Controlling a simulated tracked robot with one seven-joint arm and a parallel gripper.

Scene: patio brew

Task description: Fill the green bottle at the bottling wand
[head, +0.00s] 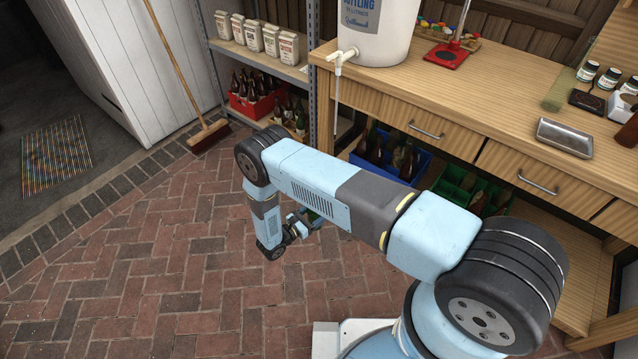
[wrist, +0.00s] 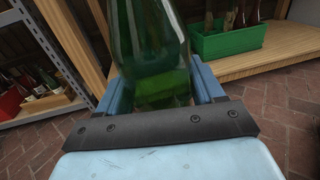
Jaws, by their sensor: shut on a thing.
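My gripper (wrist: 165,95) is shut on the green bottle (wrist: 150,45), which fills the upper middle of the wrist view between the two blue fingers. Only part of the bottle shows there; its top runs out of the picture. In the head view my gripper (head: 302,222) is low in front of the bench, mostly behind my arm, with a bit of green glass (head: 312,214) beside it. The white bottling wand (head: 337,105) hangs from the tap of the white bottling bucket (head: 385,30), at the bench's left end. The gripper is below the wand's height, apart from it.
The wooden bench (head: 460,110) has drawers and a lower shelf with a blue crate (head: 425,160) and a green crate (head: 452,192) of bottles. A metal rack (head: 312,70) holds a red crate (head: 257,106). A broom (head: 205,135) leans at left. Brick floor is clear.

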